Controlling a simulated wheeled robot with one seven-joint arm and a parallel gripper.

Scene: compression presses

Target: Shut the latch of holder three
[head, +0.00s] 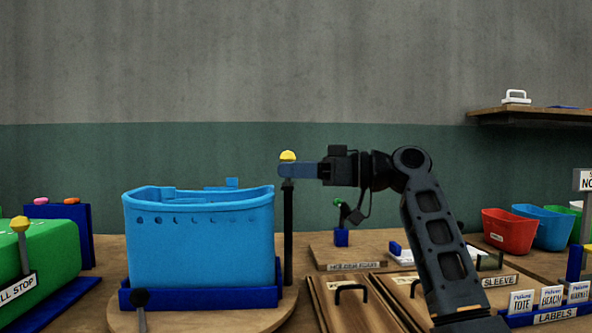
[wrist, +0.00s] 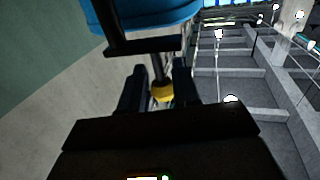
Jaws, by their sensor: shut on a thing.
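A tall black lever (head: 288,235) with a yellow knob (head: 288,156) stands upright at the right side of a light blue tub (head: 200,245). My gripper (head: 290,170) comes in level from the right and is shut at the lever's top, just under the knob. In the wrist view the yellow knob (wrist: 162,93) lies between the two dark fingers. The tub sits in a dark blue holder (head: 285,290) on a round wooden base (head: 270,318). No label for holder three is readable, so I cannot tell whether this lever is its latch.
A dark-knobbed lever (head: 140,298) stands in front of the tub. A green machine (head: 40,265) is at left. A green-knobbed lever (head: 338,203) stands behind my arm, beside wooden boards with handles (head: 350,295). Red (head: 505,230) and blue bins (head: 545,228) are at right.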

